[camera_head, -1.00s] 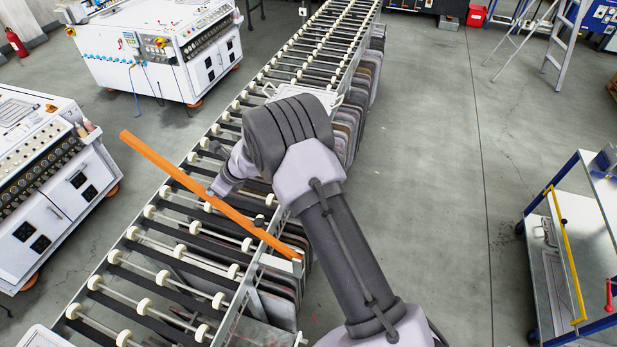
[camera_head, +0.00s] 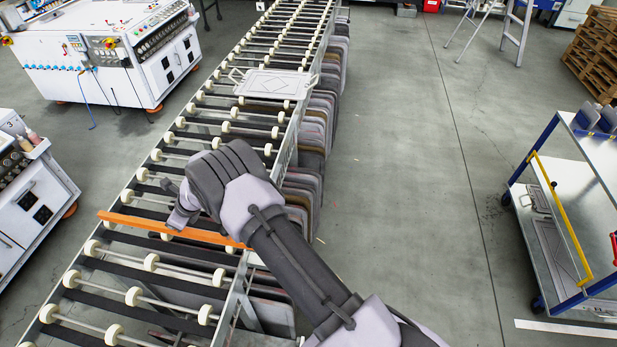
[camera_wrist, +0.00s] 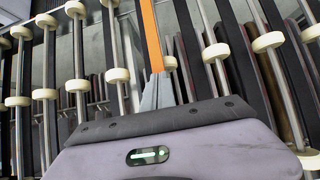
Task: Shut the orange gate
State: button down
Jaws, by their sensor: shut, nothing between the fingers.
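The orange gate (camera_head: 130,219) is a long flat bar. It lies across the roller conveyor, nearly parallel to the rollers, with its right end at the right-hand rail and its free end near the left rail. My gripper (camera_head: 178,218) is shut and empty, pointing down at the far side of the bar, close to its middle. In the wrist view the gate (camera_wrist: 150,35) runs up from the shut fingertips (camera_wrist: 160,85). I cannot tell whether the fingers touch the bar. My forearm hides part of the hinge end.
The roller conveyor (camera_head: 150,262) runs away to the upper right, with a flat grey tray (camera_head: 270,83) on it beyond the gate. White machines (camera_head: 110,55) stand left. A blue-framed trolley (camera_head: 560,230) stands right. The floor between conveyor and trolley is clear.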

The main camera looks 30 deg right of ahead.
jog(key=shift+s+d+f+b, duration=0.1)
jog(key=shift+s+f+b, duration=0.2)
jog(key=shift+f, duration=0.25)
jog(key=shift+s+f, duration=0.1)
jog(key=shift+f, duration=0.05)
jog(key=s+d+r+n+b, duration=0.2)
jog(key=s+d+r, duration=0.3)
jog(key=r, duration=0.5)
jog(key=s+d+r+n+b, duration=0.2)
jog(key=s+d+r, duration=0.2)
jog(key=r, duration=0.6)
jog(key=s+d+r+n+b, duration=0.35)
jog(key=s+n+b, duration=0.25)
jog(key=s, duration=0.4)
jog(key=s+d+f+n+h+b, duration=0.1)
jog(key=s+d+f+n+b, duration=0.1)
jog(key=s, duration=0.5)
jog(key=s+d+f+n+t+h+b, duration=0.1)
jog(key=s+d+n+b, duration=0.3)
jog(key=s, duration=0.3)
jog(key=s+d+f+n+h+b, duration=0.2)
jog(key=s+d+n+b, duration=0.1)
jog(key=s+n, duration=0.2)
jog(key=shift+s+f, duration=0.3)
jog(key=shift+s, duration=0.6)
